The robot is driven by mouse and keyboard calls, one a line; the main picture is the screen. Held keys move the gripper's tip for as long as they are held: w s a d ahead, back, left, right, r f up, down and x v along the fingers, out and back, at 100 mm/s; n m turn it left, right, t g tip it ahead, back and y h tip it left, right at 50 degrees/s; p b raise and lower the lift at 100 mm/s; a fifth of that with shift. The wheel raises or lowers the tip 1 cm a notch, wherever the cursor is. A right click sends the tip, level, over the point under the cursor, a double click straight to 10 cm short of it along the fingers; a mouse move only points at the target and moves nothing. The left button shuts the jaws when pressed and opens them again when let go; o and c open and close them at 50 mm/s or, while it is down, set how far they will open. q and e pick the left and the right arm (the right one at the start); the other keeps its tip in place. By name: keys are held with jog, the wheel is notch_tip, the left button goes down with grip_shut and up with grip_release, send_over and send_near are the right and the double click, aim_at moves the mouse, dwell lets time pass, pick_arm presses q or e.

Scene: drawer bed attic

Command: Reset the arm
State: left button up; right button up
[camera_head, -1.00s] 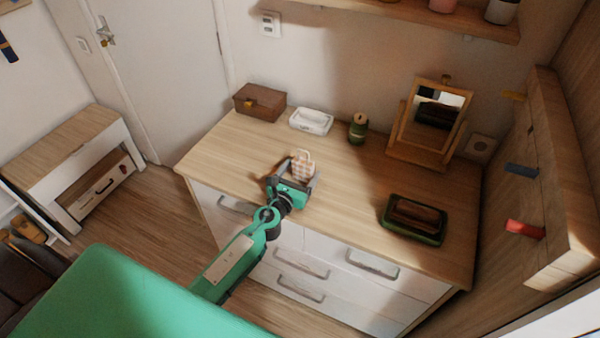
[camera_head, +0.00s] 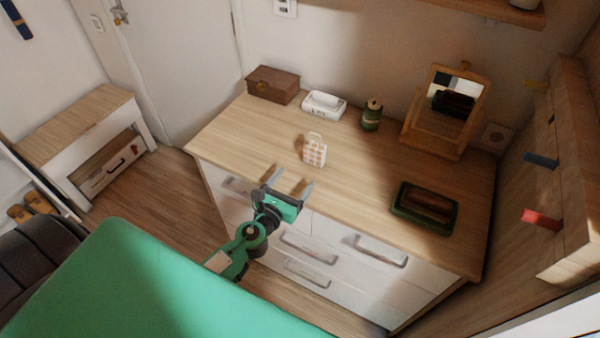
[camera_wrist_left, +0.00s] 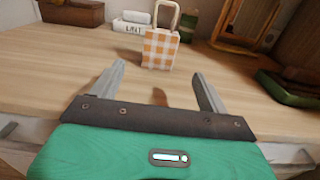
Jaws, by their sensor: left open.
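My left gripper (camera_head: 289,184) is green with grey fingers. It is open and empty at the front edge of the wooden dresser top (camera_head: 365,180). In the left wrist view its two fingers (camera_wrist_left: 163,84) are spread apart with nothing between them. A small orange-and-white checkered bag (camera_head: 314,152) with a handle stands upright on the dresser, beyond the fingertips and apart from them. The bag also shows in the left wrist view (camera_wrist_left: 160,48). My right gripper is not in view.
On the dresser stand a brown box (camera_head: 272,84), a white tissue box (camera_head: 323,105), a green jar (camera_head: 371,114), a framed mirror (camera_head: 445,112) and a dark green tray (camera_head: 398,212). White drawers with handles (camera_head: 381,251) face my arm. A wooden bench (camera_head: 85,125) stands left.

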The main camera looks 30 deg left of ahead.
pick_arm(q)
jog(key=shift+s, duration=0.6)
